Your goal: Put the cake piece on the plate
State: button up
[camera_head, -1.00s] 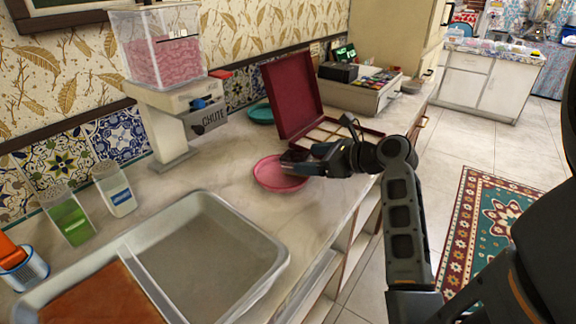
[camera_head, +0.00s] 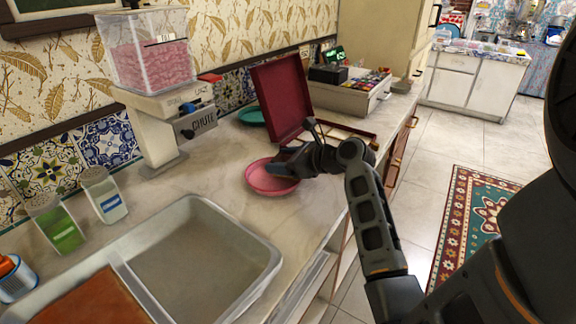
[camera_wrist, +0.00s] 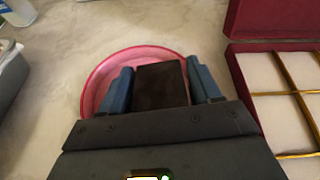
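The pink plate (camera_head: 266,182) lies on the counter, left of the open red box. It also shows in the wrist view (camera_wrist: 98,84). My gripper (camera_head: 284,168) is over the right part of the plate. In the wrist view my gripper's blue fingers (camera_wrist: 160,82) stand on both sides of a dark brown cake piece (camera_wrist: 160,88) and appear to press on it. The piece is in front of the plate's middle in that view. I cannot tell whether it touches the plate. In the head view my gripper hides the piece.
The open red box (camera_head: 283,95) with pale compartments is close to the right of the gripper. A chute dispenser (camera_head: 155,100) and a teal plate (camera_head: 250,117) stand further back.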

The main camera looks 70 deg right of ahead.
jog(key=c, duration=0.8)
